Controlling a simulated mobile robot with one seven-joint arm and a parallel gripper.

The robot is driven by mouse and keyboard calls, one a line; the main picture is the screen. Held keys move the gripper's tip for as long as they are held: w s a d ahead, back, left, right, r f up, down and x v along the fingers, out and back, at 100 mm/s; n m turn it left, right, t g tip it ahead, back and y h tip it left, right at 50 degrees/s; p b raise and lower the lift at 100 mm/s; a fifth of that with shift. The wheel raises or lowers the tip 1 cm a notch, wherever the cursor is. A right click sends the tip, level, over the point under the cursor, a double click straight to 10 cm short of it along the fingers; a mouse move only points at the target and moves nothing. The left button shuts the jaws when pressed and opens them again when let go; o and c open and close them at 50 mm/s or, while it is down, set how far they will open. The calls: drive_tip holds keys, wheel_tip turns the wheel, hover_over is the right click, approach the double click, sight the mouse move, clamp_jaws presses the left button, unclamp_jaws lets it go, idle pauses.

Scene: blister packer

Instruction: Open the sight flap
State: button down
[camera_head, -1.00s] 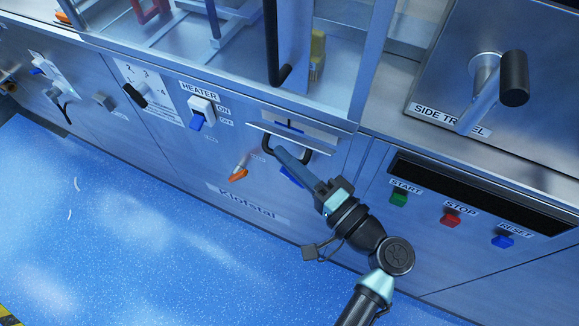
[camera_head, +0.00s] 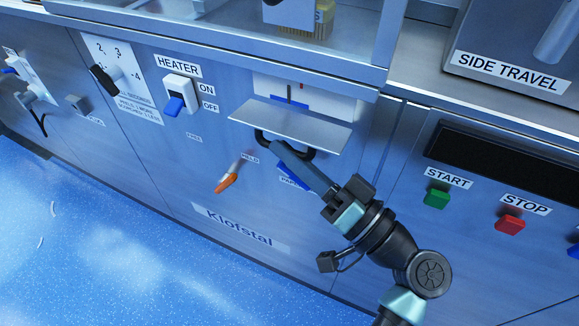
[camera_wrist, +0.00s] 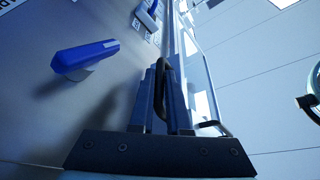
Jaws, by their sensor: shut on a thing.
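The sight flap (camera_head: 290,122) is a flat silvery plate on the machine front. It is tilted outward, and part of a pale sight window with a dark vertical mark (camera_head: 330,98) shows above it. A black bow handle (camera_head: 302,152) sits at its lower edge. My gripper (camera_head: 274,149) is shut on this handle, reaching up from the lower right. In the wrist view the black handle (camera_wrist: 163,68) lies between the two blue fingers of my gripper (camera_wrist: 165,85). The flap's hinge line cannot be made out clearly.
An orange-tipped lever (camera_head: 228,179) and a blue lever (camera_head: 292,177) sit just below the flap. The heater switch (camera_head: 177,100) is to the left. Green start (camera_head: 437,196) and red stop (camera_head: 510,224) buttons are to the right. Blue floor (camera_head: 110,240) lies open in front.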

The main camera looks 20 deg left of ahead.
drive_tip(key=shift+w+n, duration=0.1)
drive_tip(key=shift+n, duration=0.2)
drive_tip(key=c, duration=1.2)
unclamp_jaws()
drive_tip(key=shift+o, duration=0.2)
drive_tip(key=shift+d+f, duration=0.1)
drive_tip(key=p+v, duration=0.1)
drive_tip(key=v, duration=1.1)
drive_tip(key=shift+d, duration=0.4)
drive_tip(key=shift+f, duration=0.15)
